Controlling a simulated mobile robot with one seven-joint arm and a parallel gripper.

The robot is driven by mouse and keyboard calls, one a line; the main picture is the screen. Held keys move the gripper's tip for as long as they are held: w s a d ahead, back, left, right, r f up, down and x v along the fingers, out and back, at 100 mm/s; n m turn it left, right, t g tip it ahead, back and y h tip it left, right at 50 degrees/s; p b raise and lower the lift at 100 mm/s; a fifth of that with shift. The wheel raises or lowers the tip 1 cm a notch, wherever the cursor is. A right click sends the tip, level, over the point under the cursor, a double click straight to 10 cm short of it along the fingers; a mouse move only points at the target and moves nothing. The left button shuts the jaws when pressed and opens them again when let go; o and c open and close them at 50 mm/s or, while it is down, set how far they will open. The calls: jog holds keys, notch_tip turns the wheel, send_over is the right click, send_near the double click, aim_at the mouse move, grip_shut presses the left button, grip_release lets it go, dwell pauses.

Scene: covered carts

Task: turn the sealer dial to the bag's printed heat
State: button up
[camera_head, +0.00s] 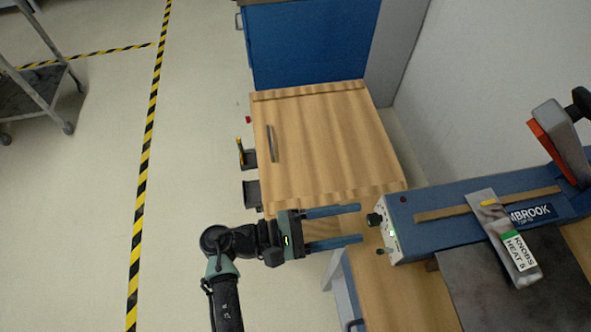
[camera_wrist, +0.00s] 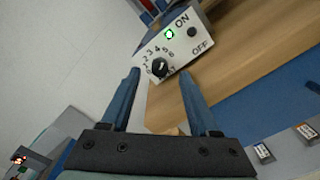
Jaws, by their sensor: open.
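The blue sealer (camera_head: 440,215) lies at the right with its white control panel facing my gripper. The black dial (camera_head: 374,219) sticks out of that panel. In the wrist view the dial appears between the fingertips (camera_wrist: 159,74); contact is not visible.
A black switch (camera_wrist: 192,32) and a lit green lamp (camera_wrist: 169,35) sit by ON and OFF on the panel. A wooden-topped cabinet (camera_head: 325,140) stands behind my gripper, with a blue cabinet (camera_head: 312,45) beyond. Open floor (camera_head: 195,130) lies left.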

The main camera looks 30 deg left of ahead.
jog(key=b+v, duration=0.1)
jog(key=v, duration=0.9)
jog(key=shift+a, duration=0.1)
jog(key=w+r+m+y+p, duration=0.2)
jog(key=w+r+m+y, duration=0.4)
jog(key=w, duration=0.6)
jog(key=w+d+r+m+t+y, duration=0.1)
jog(key=w+r+m+t+y, duration=0.15)
jog(key=w+r, duration=0.45)
jog(key=w+r+m+t+y, duration=0.1)
jog(key=w+r+y, duration=0.15)
jog(key=r, duration=0.75)
jog(key=s+d+r+m+t+y+p, duration=0.1)
jog(key=s+d+r+m+t, duration=0.15)
jog(key=r, duration=0.75)
jog(key=s+d+r+m+t+y, duration=0.1)
jog(key=s+d+r+t, duration=0.2)
jog(key=r, duration=0.6)
jog(key=s+d+r+m+t+y+p, duration=0.15)
jog(key=r+t, duration=0.25)
jog(key=r, duration=0.6)
jog(key=s+d+r+m+t, duration=0.1)
jog(key=s+d+r+t, duration=0.2)
jog(key=s+r, duration=0.5)
jog(key=shift+r+m+t, duration=0.35)
jog(key=shift+r+t, duration=0.05)
jog(key=shift+r, duration=0.25)
